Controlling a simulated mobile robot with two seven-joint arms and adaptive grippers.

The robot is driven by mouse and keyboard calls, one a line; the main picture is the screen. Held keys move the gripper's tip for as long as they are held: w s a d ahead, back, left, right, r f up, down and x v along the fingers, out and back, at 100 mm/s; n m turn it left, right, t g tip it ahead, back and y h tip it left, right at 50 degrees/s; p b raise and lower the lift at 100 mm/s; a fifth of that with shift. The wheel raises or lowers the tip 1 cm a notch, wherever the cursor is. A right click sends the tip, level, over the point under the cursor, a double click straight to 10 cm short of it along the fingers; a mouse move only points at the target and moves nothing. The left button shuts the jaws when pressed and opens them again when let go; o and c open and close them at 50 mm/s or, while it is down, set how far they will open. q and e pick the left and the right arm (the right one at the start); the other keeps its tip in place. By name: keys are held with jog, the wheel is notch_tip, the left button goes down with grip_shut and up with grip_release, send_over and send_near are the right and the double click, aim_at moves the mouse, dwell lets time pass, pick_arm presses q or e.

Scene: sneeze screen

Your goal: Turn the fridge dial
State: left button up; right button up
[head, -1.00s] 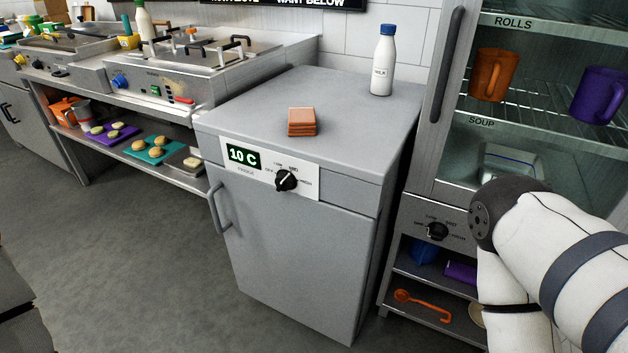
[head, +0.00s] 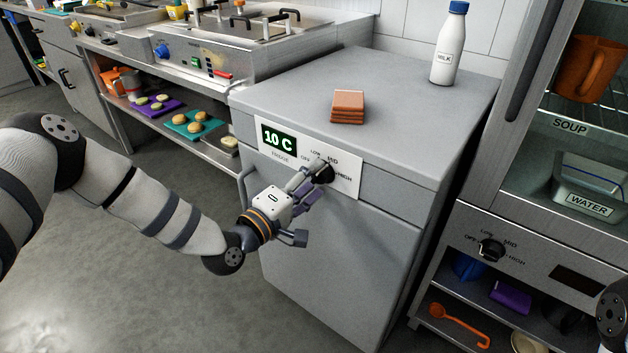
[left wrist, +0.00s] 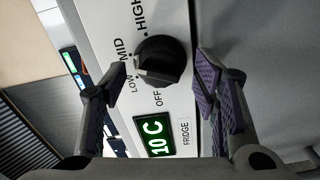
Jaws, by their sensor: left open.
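The grey fridge (head: 340,235) has a white panel with a green display reading 10 C (head: 279,138) and a black dial (head: 323,172) marked OFF, LOW, MID and HIGH. My right gripper is out of view.
A milk bottle (head: 449,45) and a stack of brown slabs (head: 348,107) stand on the fridge top. The fridge handle (head: 243,190) is left of my gripper. A cabinet on the right has a similar dial (head: 491,249). Floor before the fridge is free.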

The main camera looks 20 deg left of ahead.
pick_arm(q)
jog(key=shift+w+d, duration=0.15)
jog(key=shift+w, duration=0.2)
jog(key=shift+c, duration=0.6)
jog(key=c, duration=1)
jog(key=shift+c, duration=0.2)
jog(key=shift+m, duration=0.3)
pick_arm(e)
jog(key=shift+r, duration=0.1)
pick_arm(q)
jog(key=m+p, duration=0.1)
jog(key=m, duration=0.3)
jog(key=shift+r+m, duration=0.15)
jog(key=shift+m, duration=0.25)
jog(key=shift+m+p, duration=0.5)
jog(key=shift+m, duration=1.7)
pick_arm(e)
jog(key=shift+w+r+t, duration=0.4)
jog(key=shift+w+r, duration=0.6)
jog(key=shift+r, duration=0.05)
